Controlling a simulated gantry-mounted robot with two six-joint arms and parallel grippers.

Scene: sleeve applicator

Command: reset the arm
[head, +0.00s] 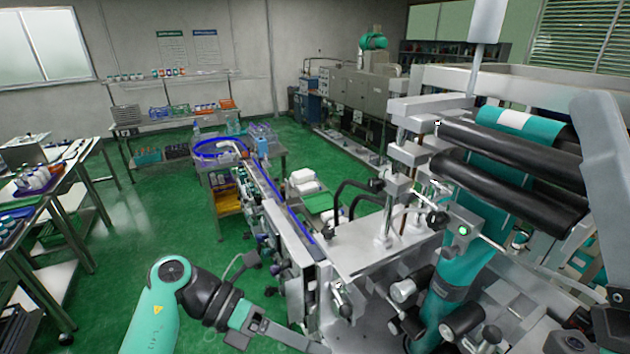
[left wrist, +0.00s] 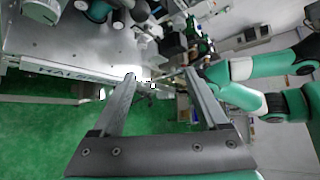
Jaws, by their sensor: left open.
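My left arm comes in from the bottom left of the head view, with the left gripper (head: 285,338) low, in front of the machine's near left side. In the left wrist view the left gripper (left wrist: 160,74) shows two grey fingers spread apart with nothing held between them. The sleeve applicator (head: 375,245) fills the right half of the head view, with its metal deck, dark rollers and teal film roll. The machine's edge also shows at the upper left of the left wrist view (left wrist: 60,68). I cannot make out a right gripper in either view.
A narrow conveyor (head: 280,205) runs back from the machine to a blue-rimmed round table (head: 218,147). Carts with bottles (head: 35,190) stand at the left, and a shelf (head: 180,120) stands by the back wall. Green floor (head: 150,215) is clear between the carts and conveyor.

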